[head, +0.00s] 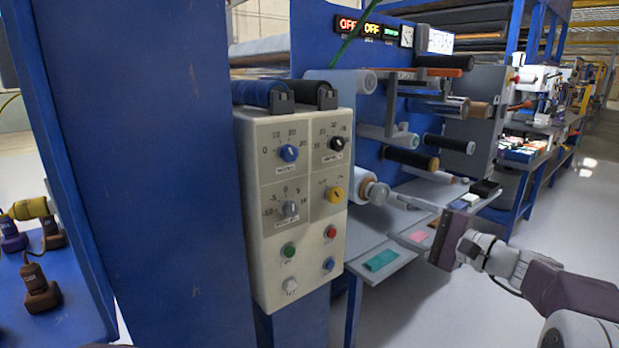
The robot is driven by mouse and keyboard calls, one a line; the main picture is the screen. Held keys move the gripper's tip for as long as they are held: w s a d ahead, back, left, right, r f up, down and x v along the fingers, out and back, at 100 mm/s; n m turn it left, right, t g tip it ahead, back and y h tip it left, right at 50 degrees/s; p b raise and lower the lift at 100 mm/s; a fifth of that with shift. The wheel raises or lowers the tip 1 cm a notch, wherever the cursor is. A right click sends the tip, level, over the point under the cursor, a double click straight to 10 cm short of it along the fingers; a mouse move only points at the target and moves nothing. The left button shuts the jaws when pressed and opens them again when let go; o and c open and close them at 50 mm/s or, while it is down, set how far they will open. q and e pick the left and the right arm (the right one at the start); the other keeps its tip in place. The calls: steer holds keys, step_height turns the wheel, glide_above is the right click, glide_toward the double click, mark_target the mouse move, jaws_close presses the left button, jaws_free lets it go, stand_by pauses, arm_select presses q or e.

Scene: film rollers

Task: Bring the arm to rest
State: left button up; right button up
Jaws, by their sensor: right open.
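My right arm (575,295) comes in from the lower right. Its gripper (446,240) is open and empty, in front of the low grey shelf of the roller machine. It hangs clear to the right of the control panel (297,220), which is cream with blue, black, grey and yellow knobs and several small buttons. I cannot tell from this view whether the gripper touches the shelf edge behind it. My left gripper is not in view.
A wide blue post (160,180) fills the left. A blue table (45,310) with dark and yellow tools stands at far left. Film rollers (410,158) stick out behind the panel. A shelf (380,262) with a green piece juts out. The grey floor at right is open.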

steer(key=s+a+r+n+g+y+p, duration=0.2)
steer(key=s+a+r+g+p, duration=0.1)
steer(key=a+r+p, duration=0.7)
steer(key=s+a+n+g+h+p, duration=0.3)
steer(key=s+a+g+p, duration=0.4)
steer(key=p, duration=0.7)
steer(key=s+d+f+n+g+h+p, duration=0.2)
steer(key=s+h+p, duration=0.1)
steer(key=s+p, duration=0.3)
steer(key=s+d+f+n+g+h+p, duration=0.1)
steer(key=s+d+f+n+h+p, duration=0.2)
steer(key=s, duration=0.5)
steer(key=s+d+f+n+h, duration=0.2)
steer(key=d+f+h, duration=0.2)
steer(key=d, duration=0.5)
steer(key=shift+d+f+n+t+h, duration=0.3)
steer(key=shift+d+f, duration=0.05)
steer(key=shift+f, duration=0.15)
